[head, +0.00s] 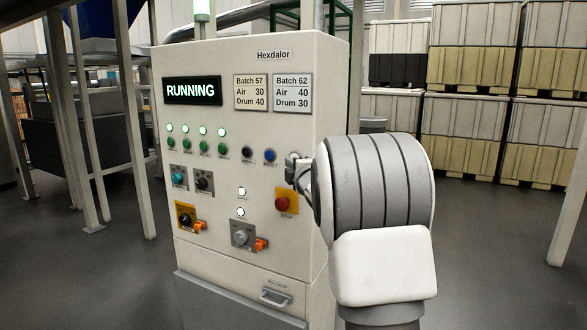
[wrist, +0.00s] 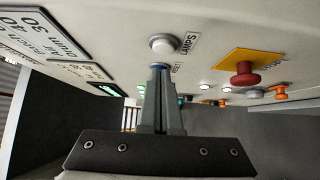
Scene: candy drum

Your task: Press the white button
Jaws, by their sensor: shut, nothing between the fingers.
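The white button (wrist: 163,45) is a round button on the pale panel, with a label beside it, in the wrist view. In the head view my gripper and arm seem to hide it, to the right of the blue button (head: 270,155). My gripper (head: 293,168) is in front of the panel's right side. In the wrist view my gripper (wrist: 160,72) is shut and empty, its fingertips just below the white button in the picture. I cannot tell how wide the gap to the panel is.
A red stop button (head: 284,203) on a yellow plate is close below my gripper; it also shows in the wrist view (wrist: 245,75). The cabinet (head: 262,240) carries several lamps, knobs and a RUNNING display (head: 192,91). Stacked crates (head: 465,130) stand behind at right.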

